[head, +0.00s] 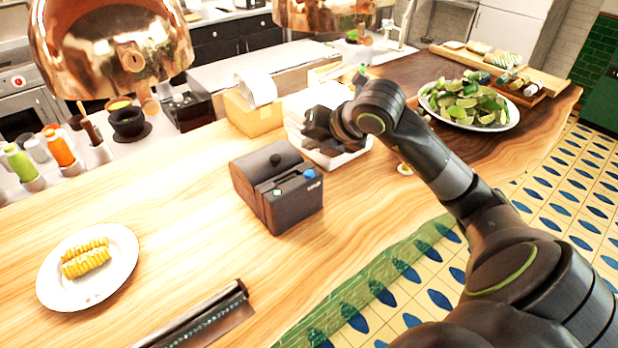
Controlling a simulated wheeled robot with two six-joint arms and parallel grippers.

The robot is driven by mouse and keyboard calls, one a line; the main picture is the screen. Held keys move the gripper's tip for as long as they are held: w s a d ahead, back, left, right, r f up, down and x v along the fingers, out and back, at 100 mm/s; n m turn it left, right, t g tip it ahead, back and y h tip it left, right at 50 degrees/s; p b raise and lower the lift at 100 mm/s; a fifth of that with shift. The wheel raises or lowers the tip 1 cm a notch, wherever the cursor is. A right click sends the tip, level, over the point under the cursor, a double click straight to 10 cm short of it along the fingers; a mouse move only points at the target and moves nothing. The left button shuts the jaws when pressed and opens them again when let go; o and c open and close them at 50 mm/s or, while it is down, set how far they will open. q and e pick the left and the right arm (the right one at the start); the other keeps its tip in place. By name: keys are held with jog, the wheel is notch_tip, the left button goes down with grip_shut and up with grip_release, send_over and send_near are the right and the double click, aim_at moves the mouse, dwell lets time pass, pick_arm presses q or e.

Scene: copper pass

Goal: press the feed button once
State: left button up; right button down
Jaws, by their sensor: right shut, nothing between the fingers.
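A dark grey box-shaped printer (275,185) stands on the wooden counter near the middle of the head view. My right gripper (312,127) is shut and empty. It is behind and above the printer in the picture, in front of a white container, and apart from the button. My left gripper is not in view.
A white container (298,103) stands behind my right gripper, beside a cardboard box (249,117). A plate of corn (131,262) is at left, a bowl of limes (513,112) at right. Copper lamps (75,50) hang above. The counter around the printer's left is clear.

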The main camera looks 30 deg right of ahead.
jog(key=b, duration=0.3)
send_over(312, 178)
jog(key=shift+f, duration=2.3)
jog(key=shift+f+b, duration=0.4)
jog(key=shift+b, duration=0.25)
jog(key=shift+f+b, duration=0.45)
jog(key=shift+b, duration=0.1)
jog(key=shift+r, duration=0.1)
dwell(0.5)
jog(key=shift+r+p, duration=0.5)
jog(key=shift+r, duration=0.25)
notch_tip(312, 178, up, 5)
jog(key=p, duration=0.3)
